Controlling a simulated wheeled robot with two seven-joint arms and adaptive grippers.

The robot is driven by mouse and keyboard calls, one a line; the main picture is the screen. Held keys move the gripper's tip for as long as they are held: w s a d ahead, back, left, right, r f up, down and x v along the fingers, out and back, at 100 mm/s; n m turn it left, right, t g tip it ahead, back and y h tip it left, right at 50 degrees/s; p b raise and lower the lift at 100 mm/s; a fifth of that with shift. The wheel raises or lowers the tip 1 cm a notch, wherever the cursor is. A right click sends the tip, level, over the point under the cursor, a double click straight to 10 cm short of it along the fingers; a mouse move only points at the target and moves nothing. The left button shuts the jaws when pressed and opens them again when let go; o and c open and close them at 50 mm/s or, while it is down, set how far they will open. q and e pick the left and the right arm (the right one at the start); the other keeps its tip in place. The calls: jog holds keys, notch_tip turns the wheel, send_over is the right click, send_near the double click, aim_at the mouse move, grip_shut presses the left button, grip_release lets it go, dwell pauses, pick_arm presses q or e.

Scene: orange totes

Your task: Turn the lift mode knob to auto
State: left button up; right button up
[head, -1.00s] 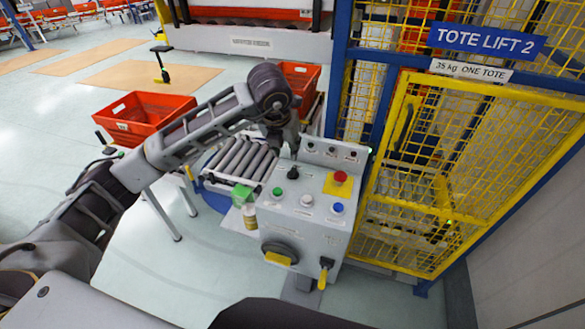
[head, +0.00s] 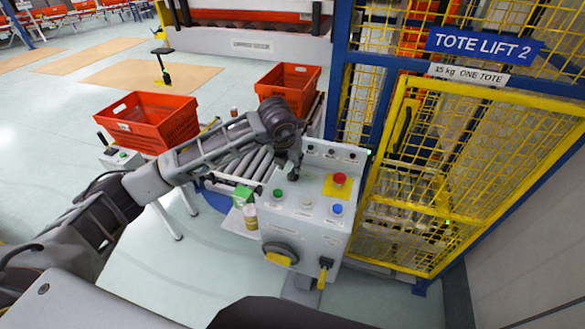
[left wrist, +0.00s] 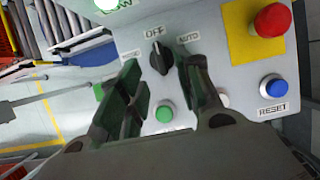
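The lift mode knob (left wrist: 160,57) is a black selector on the grey control box (head: 300,228). In the left wrist view its handle is roughly in line with the OFF label, with the AUTO label to the right and a smaller label to the left. My left gripper (left wrist: 162,66) is open. Its two dark fingers stand on either side of the knob, with gaps visible; I cannot tell how deep they reach. In the head view my left gripper (head: 293,166) is over the back of the panel and largely hides the knob. My right gripper is not in view.
Near the knob are a green button (left wrist: 164,112), a red emergency stop (left wrist: 272,20) on a yellow plate, a white button and a blue RESET button (left wrist: 273,88). A yellow mesh gate (head: 400,180) stands right of the box. Rollers and orange totes (head: 150,121) lie left.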

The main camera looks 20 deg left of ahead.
aim_at(293, 171)
pick_arm(q)
jog(key=shift+p+x, duration=0.65)
jog(key=shift+x, duration=2.4)
jog(key=shift+s, duration=0.1)
grip_shut()
